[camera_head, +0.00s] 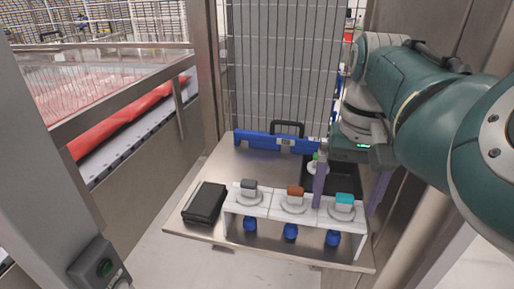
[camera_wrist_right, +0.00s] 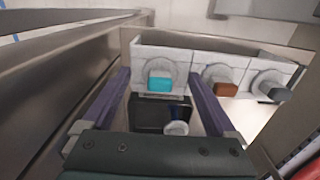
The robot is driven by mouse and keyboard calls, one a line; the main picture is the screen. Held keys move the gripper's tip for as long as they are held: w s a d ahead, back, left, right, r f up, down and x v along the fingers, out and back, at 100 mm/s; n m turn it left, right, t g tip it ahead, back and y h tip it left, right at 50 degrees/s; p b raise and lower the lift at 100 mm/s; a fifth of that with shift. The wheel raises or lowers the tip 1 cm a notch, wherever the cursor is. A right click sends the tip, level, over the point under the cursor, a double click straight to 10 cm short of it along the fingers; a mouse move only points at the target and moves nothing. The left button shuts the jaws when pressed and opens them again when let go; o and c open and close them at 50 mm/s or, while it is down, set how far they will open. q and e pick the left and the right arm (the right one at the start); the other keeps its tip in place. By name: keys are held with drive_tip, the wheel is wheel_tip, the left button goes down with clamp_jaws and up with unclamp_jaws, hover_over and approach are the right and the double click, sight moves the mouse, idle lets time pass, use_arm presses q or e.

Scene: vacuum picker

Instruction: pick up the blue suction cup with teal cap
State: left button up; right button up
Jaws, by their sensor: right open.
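The suction cup with a teal cap (camera_head: 344,199) sits at the right end of a white rack (camera_head: 271,213), its blue cup (camera_head: 332,238) hanging below. In the right wrist view the teal cap (camera_wrist_right: 160,83) shows between my purple fingers, with a grey ring around it. My right gripper (camera_head: 346,208) is open and empty. Its fingers point down at the rack, one left and one right of the teal cap in the picture. I cannot tell whether they touch the rack. My left gripper is out of view.
An orange-brown-capped cup (camera_head: 295,192) and a grey-capped cup (camera_head: 249,187) share the rack. Behind is a black tray (camera_head: 322,184) with a white, green-topped piece (camera_head: 316,167). Metal posts flank the table.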

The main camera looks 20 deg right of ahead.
drive_tip(key=shift+c, duration=0.2)
drive_tip(key=c, duration=1.1)
drive_tip(key=shift+r, duration=0.2)
drive_tip(key=shift+r+p, duration=2.85)
drive_tip(key=shift+r, duration=7.05)
